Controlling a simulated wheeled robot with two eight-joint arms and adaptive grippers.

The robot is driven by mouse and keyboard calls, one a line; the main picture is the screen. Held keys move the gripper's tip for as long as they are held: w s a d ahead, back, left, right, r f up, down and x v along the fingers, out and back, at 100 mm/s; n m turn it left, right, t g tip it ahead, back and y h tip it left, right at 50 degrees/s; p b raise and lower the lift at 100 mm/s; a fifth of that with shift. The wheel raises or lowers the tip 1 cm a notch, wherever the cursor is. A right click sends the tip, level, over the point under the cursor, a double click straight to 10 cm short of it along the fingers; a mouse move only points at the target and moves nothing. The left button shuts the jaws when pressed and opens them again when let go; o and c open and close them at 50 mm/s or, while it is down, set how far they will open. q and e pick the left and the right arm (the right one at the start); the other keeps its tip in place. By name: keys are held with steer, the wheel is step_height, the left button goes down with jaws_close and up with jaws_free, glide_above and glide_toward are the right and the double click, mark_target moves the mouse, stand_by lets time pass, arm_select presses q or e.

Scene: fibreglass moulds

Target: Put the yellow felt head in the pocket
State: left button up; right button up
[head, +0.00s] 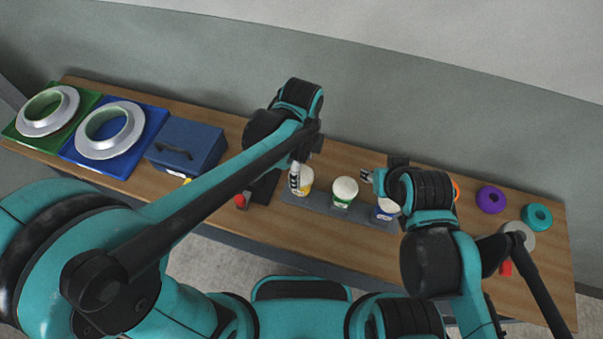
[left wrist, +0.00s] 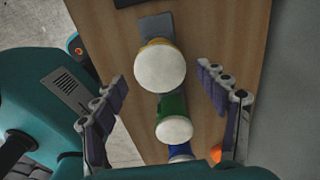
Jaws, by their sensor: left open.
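The yellow felt head (head: 307,184), with a white rounded top and a yellow band, stands at the left of a row on a grey strip (head: 326,210). In the left wrist view the yellow felt head (left wrist: 159,68) shows between the spread fingers, with gaps on both sides. My left gripper (head: 298,178) is open above and beside it; the same gripper (left wrist: 162,80) is empty. My right gripper (head: 373,178) is near the blue head, its jaws unclear. I cannot make out which spot is the pocket; part of the strip is hidden.
A green-banded head (head: 344,192) and a blue-banded head (head: 383,211) stand right of the yellow one. A dark block (head: 263,188) lies left. A blue box (head: 187,147) and two ring moulds fill the left end; purple (head: 491,200) and teal (head: 537,217) rolls are right.

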arm_select(q)
steer(key=shift+r, duration=1.4)
steer(key=shift+a, duration=0.1)
steer(key=s+a+r+n+t, duration=0.2)
steer(key=a+n+t, duration=0.1)
steer(key=a+n, duration=0.5)
steer(key=s+a+r+n+t, duration=0.2)
steer(key=s+a+n+t, duration=0.1)
steer(key=a+n, duration=0.6)
steer(key=n+t, duration=0.1)
steer(key=n, duration=0.3)
steer(key=shift+a+n, duration=0.3)
